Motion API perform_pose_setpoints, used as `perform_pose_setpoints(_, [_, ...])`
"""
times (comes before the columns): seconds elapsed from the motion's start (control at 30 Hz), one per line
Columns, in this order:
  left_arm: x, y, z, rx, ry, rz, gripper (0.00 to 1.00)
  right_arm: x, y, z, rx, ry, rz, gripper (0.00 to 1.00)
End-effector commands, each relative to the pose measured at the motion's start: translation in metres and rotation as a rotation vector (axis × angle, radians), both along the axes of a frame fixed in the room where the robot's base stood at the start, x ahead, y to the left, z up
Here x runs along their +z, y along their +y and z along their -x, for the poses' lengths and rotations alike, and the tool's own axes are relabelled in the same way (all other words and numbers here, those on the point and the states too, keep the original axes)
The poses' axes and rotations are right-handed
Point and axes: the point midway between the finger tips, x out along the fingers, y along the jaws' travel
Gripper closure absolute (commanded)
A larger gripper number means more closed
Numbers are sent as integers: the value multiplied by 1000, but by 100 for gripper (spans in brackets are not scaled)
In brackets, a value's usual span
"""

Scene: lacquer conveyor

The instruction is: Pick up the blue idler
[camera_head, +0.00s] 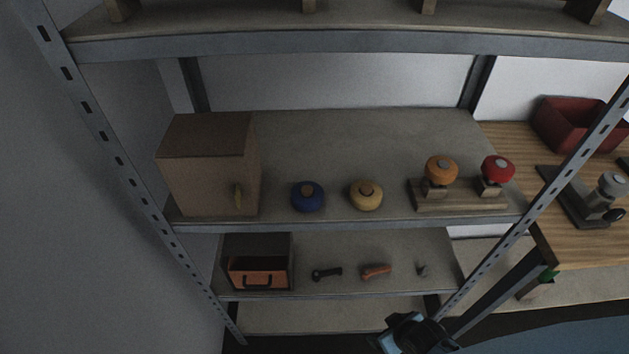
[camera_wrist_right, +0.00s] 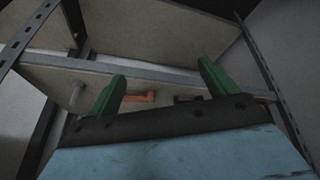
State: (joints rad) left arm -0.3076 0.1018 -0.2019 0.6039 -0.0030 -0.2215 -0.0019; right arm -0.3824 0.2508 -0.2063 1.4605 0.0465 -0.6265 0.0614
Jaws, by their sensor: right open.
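The blue idler (camera_head: 308,197) is a squat blue roller with a brown centre. It sits on the middle shelf (camera_head: 330,127), right of a brown box and left of a yellow idler (camera_head: 366,195). My right gripper (camera_head: 415,335) is at the bottom of the head view, below and right of the blue idler and well apart from it. In the right wrist view its green fingers (camera_wrist_right: 162,78) are spread, with nothing held between them. The blue idler cannot be made out in that view. My left gripper is not in view.
The brown box (camera_head: 210,165) stands left on the shelf. A wooden stand (camera_head: 460,198) carries orange (camera_head: 441,169) and red (camera_head: 497,168) rollers. The lower shelf holds an orange drawer (camera_head: 258,271) and small tools (camera_head: 376,271). Metal uprights (camera_head: 560,182) flank the shelves.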

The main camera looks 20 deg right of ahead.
Motion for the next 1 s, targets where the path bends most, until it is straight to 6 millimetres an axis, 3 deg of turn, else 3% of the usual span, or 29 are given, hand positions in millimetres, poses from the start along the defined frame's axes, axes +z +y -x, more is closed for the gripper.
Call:
perform_pose_setpoints(0.03, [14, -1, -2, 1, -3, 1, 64, 40, 5, -16, 9, -40, -11, 15])
perform_pose_setpoints(0.2, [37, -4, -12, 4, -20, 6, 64, 143, 24, -50, 37, -140, -45, 15])
perform_pose_setpoints(0.6, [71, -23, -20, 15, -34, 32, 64, 319, 59, -74, 130, -345, -125, 15])
perform_pose_setpoints(1.0, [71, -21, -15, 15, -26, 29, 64, 364, 72, -115, 282, -635, -293, 15])
